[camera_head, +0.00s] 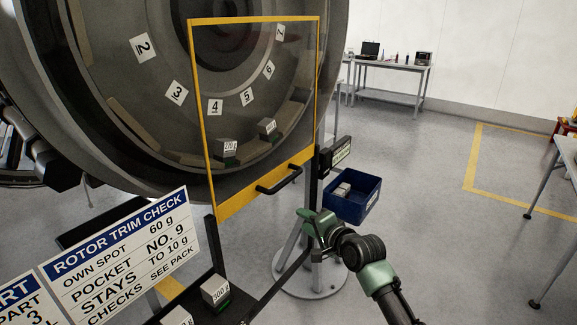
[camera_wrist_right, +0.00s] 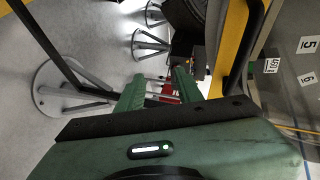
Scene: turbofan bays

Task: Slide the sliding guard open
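The sliding guard is a clear panel in a yellow frame (camera_head: 262,189), standing in front of the large grey rotor (camera_head: 165,95). A black bar handle (camera_head: 279,181) is on its lower rail. The guard covers the numbered pockets 4 to 7. My right gripper (camera_head: 314,220) is below and right of the handle, apart from it. In the right wrist view its two green fingers (camera_wrist_right: 158,88) are spread with nothing gripped between them. The yellow frame (camera_wrist_right: 231,35) and black handle (camera_wrist_right: 243,50) lie to the right of the fingers there. My left gripper is not in view.
A blue bin (camera_head: 352,203) with small blocks is just beyond my right gripper, beside a small dark sign (camera_head: 341,151). A rotor trim check board (camera_head: 122,255) and a weight block (camera_head: 215,291) are at lower left. Clear floor lies right of the bin.

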